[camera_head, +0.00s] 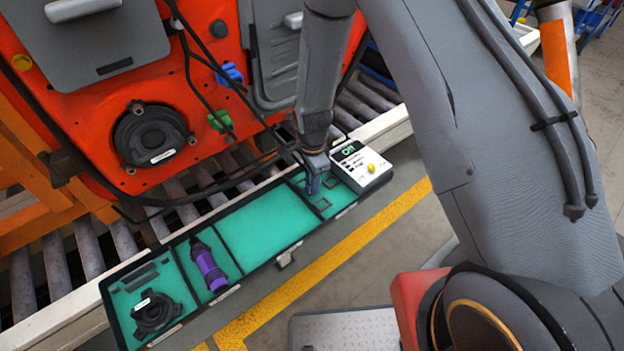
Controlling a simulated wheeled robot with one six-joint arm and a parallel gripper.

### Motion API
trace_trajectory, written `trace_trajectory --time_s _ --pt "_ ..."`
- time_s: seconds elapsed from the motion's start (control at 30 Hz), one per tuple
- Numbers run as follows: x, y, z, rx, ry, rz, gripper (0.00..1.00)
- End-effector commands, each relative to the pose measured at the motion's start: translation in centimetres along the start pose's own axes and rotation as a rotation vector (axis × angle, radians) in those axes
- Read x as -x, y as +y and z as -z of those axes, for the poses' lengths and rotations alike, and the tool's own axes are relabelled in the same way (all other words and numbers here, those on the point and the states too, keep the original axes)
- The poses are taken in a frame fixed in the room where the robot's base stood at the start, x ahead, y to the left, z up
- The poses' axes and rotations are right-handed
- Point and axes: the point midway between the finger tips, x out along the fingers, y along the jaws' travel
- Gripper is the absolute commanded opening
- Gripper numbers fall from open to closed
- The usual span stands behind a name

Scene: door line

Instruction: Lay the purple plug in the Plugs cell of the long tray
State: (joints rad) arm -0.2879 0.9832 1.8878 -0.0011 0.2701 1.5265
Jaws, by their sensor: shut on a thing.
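My gripper (314,168) points down over the right end of the long tray (283,259). It is shut on a small blue-violet piece (313,185), which seems to be the purple plug; the fingers hide much of it. The piece is at or just above the green floor of the small right-hand cell (341,195); I cannot tell if it touches. This cell has dark square outlines on its floor. No cell label is readable. A larger purple cylindrical part (209,267) lies in the second cell from the left.
A black round speaker-like part (155,312) lies in the tray's left cell. The wide middle cell (265,222) is empty. A white box with a yellow button (361,167) adjoins the tray's right end. The orange door (75,110) with hanging cables stands behind, above rollers (55,265).

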Motion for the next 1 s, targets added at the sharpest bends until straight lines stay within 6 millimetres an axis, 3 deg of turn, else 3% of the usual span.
trace_trajectory --time_s 0.93,0.97,1.0 --pt "-1.08 0.00 0.00 0.000 0.000 0.000 0.00" --pt "-1.02 0.00 0.00 0.000 0.000 0.000 0.23" --pt "-1.00 0.01 0.00 0.000 0.000 0.000 0.29"
